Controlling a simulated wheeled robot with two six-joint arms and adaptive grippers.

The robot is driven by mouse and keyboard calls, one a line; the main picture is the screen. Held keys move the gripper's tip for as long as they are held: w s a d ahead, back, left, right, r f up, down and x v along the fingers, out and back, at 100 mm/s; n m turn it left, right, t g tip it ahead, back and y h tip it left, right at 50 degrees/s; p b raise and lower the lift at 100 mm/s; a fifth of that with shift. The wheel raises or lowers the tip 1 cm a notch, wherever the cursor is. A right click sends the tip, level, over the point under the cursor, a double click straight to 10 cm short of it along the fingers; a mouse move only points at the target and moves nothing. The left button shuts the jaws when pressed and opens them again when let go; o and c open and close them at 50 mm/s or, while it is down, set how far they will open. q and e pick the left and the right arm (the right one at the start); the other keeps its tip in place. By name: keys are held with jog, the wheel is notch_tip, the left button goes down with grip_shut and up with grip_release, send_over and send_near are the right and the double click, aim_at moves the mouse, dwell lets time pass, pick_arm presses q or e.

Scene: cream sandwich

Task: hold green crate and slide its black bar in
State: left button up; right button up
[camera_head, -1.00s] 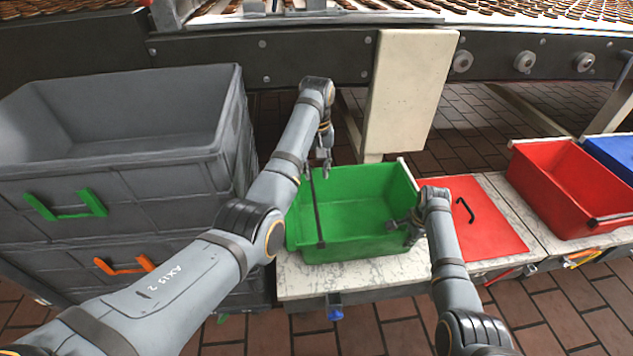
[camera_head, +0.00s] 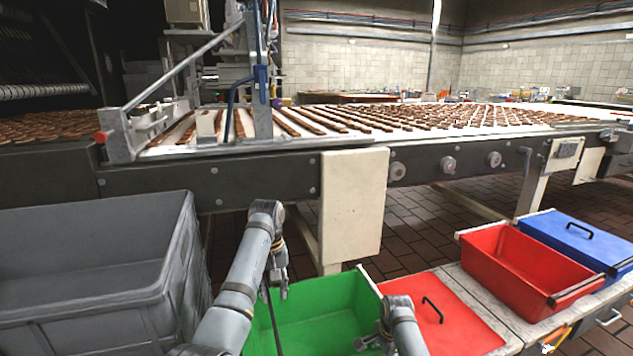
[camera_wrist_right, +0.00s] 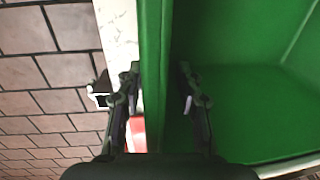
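The green crate (camera_head: 335,290) stands on a light counter, its lower part cut off by the head view's bottom edge. Its black bar (camera_head: 271,318) runs along the crate's left side. My left gripper (camera_head: 279,274) is at the bar's far end, pointing down at the crate's far left corner. Its fingers are too small to tell whether they grip the bar. My right gripper (camera_head: 368,340) is at the crate's near right. In the right wrist view its fingers (camera_wrist_right: 158,100) straddle the green wall (camera_wrist_right: 154,40), with a gap on the inner side.
A grey bin (camera_head: 90,265) stands close on the left. A red lid (camera_head: 440,318) lies right of the green crate. Farther right are a red crate (camera_head: 525,270) and a blue lid (camera_head: 580,240). A conveyor frame with a cream panel (camera_head: 352,205) stands behind.

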notch_tip(320, 180, up, 9)
jog(key=s+p, duration=0.1)
jog(key=p, duration=1)
jog(key=shift+d, duration=0.2)
jog(key=shift+f, duration=0.1)
jog(key=o, duration=0.6)
jog(key=shift+c, duration=0.2)
